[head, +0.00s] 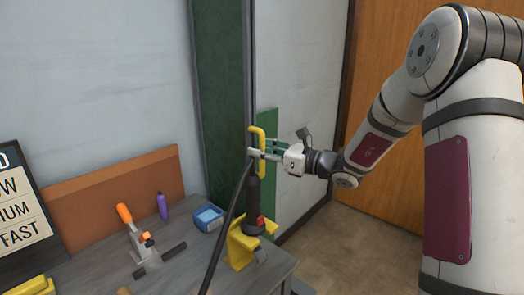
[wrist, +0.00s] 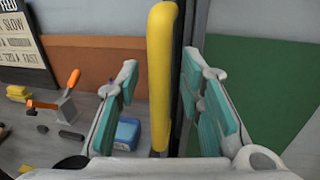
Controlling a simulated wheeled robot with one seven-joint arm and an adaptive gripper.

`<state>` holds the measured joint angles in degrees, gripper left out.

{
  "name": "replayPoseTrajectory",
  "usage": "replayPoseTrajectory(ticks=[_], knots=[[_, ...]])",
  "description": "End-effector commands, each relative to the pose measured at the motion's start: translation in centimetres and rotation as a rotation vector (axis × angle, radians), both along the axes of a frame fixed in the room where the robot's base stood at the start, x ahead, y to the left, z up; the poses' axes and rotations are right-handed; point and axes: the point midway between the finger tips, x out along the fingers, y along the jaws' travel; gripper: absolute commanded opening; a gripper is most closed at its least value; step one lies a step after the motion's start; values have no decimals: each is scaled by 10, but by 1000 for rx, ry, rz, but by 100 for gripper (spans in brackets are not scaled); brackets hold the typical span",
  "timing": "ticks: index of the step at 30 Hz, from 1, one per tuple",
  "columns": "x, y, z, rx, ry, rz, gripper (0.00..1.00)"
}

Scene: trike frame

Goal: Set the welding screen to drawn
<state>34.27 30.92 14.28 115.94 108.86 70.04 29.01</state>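The welding screen shows in the head view as a dark green panel (head: 218,85) with a dark upright edge, against the grey wall. A yellow bar handle (head: 254,131) stands upright at that edge. My gripper (head: 259,153) is at the handle, reaching in from the right. In the wrist view the yellow handle (wrist: 160,75) runs upright between my two teal-padded fingers (wrist: 160,60). The fingers are spread, with a gap visible on each side of the handle.
A grey workbench (head: 190,262) stands below left. It holds an orange-handled clamp (head: 135,235), a purple bottle (head: 162,206), a blue box (head: 208,218) and a yellow stand (head: 240,245) with a black torch and cable near my gripper. A lighter green panel (head: 268,122) lies behind the handle.

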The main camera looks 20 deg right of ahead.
Motion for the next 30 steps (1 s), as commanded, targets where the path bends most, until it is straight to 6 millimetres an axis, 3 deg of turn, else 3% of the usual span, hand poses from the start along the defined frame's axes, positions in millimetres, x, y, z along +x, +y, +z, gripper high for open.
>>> replayPoseTrajectory(ticks=[5,9,20,26,30], knots=[[0,0,0,0,0,0,32],[0,0,0,0,0,1,1],[-5,-3,0,0,0,0,0],[-33,-21,2,1,3,-4,0],[-68,-41,3,1,5,-5,0]])
